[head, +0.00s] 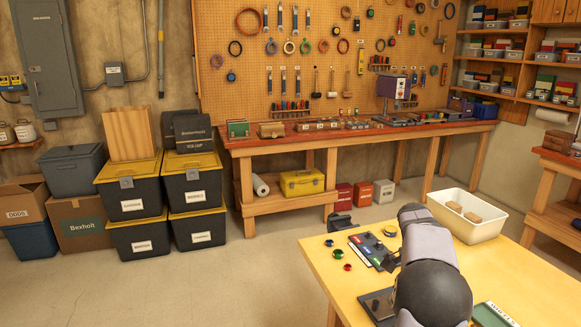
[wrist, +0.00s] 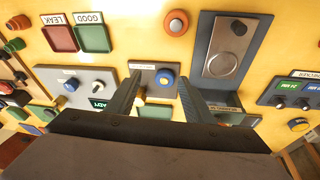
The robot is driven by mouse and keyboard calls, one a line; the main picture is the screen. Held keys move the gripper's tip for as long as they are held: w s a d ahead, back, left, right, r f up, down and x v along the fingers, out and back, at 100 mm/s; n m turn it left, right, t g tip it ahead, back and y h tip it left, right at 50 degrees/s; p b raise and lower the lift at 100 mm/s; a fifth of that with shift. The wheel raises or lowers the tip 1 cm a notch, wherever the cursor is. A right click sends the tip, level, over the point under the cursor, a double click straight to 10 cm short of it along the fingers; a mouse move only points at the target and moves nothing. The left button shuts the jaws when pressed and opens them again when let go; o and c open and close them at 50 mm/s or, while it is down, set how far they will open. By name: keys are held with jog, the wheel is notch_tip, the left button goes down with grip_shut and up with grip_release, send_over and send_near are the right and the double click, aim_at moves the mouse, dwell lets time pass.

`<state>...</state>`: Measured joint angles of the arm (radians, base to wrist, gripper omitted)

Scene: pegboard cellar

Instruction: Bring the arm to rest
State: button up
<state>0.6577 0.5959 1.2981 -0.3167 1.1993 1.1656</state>
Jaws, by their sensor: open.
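My gripper (wrist: 160,88) shows in the wrist view with its two dark fingers apart and nothing held between them. It points down at a yellow table (wrist: 125,20) with panels on it. A small grey panel with a blue button (wrist: 165,77) shows between the fingertips; I cannot tell the height above it. In the head view my arm reaches over the yellow table (head: 355,295) at the lower right, and the gripper cannot be made out clearly there.
A red LEAK tray (wrist: 60,38) and a green GOOD tray (wrist: 94,38) lie at the upper left. A dark-framed plate (wrist: 228,50) is right of the fingers. A white bin (head: 468,223) with brown blocks stands on the table.

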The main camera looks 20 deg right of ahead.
jog(key=s+a+f+n+t+y+p, duration=0.15)
jog(key=a+n, duration=0.95)
jog(key=a, duration=1.3)
jog(key=s+a+f+n+y+p, duration=0.1)
jog(key=s+a+f+n, duration=0.2)
jog(key=s+a+n, duration=0.5)
jog(key=s+a, duration=0.4)
jog(key=a, duration=0.1)
jog(key=shift+s+n+p, duration=0.25)
jog(key=shift+n+p, duration=0.05)
jog(key=shift+p, duration=0.05)
jog(key=shift+y, duration=0.25)
